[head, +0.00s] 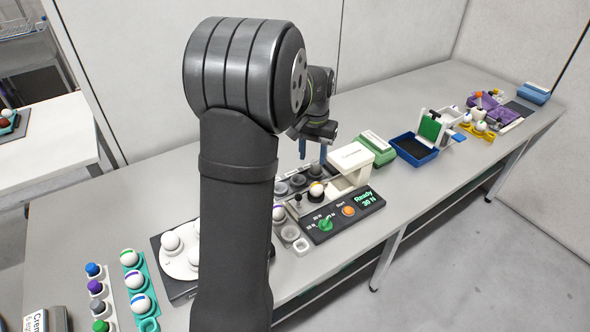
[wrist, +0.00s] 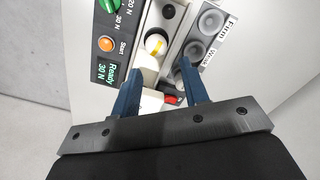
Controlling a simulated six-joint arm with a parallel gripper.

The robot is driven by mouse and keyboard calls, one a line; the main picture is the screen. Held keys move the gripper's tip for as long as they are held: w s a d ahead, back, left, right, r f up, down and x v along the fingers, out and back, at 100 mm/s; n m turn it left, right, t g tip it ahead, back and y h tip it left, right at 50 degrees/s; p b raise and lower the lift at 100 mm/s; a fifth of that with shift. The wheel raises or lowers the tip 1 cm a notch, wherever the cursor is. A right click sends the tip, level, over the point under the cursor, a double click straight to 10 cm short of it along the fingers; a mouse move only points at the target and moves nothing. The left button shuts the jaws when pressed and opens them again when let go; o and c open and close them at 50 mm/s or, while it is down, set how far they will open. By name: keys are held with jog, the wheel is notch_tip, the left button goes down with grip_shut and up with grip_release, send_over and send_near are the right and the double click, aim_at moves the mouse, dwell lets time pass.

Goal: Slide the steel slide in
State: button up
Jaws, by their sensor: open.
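The tester has a cream press head (head: 350,157) over a dark control panel (head: 352,212). A white egg with a yellow band (head: 316,189) sits beside the press head; it also shows in the wrist view (wrist: 156,43). The strip around and under this egg looks like the steel slide, but I cannot make out its edges clearly. My gripper (head: 312,150) is above the tester's back side. In the wrist view my gripper (wrist: 159,66) is open, with its two blue fingers apart and nothing held. Part of the press head is hidden behind the left finger.
A grey tray marked Firm and Weak (wrist: 192,44) lies along the tester. The display (head: 364,199) reads Ready 30 N. A green box (head: 377,147) and blue tray (head: 414,160) stand to the right. A white turntable (head: 181,262) with eggs is at left, partly behind my arm.

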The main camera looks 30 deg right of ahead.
aim_at(298, 195)
jog(key=a+f+n, duration=0.1)
jog(key=n, duration=0.7)
jog(key=a+f+n, duration=0.1)
jog(key=f+n, duration=0.1)
jog(key=n, duration=0.6)
jog(key=a+f+n, duration=0.1)
jog(key=a+n, duration=0.1)
jog(key=n, duration=0.7)
jog(key=shift+f, duration=0.3)
jog(key=n, duration=0.3)
jog(key=shift+a+f+n, duration=0.25)
jog(key=shift+f+n, duration=0.1)
jog(key=shift+n, duration=0.05)
jog(key=shift+f, duration=4.65)
jog(key=shift+f, duration=0.25)
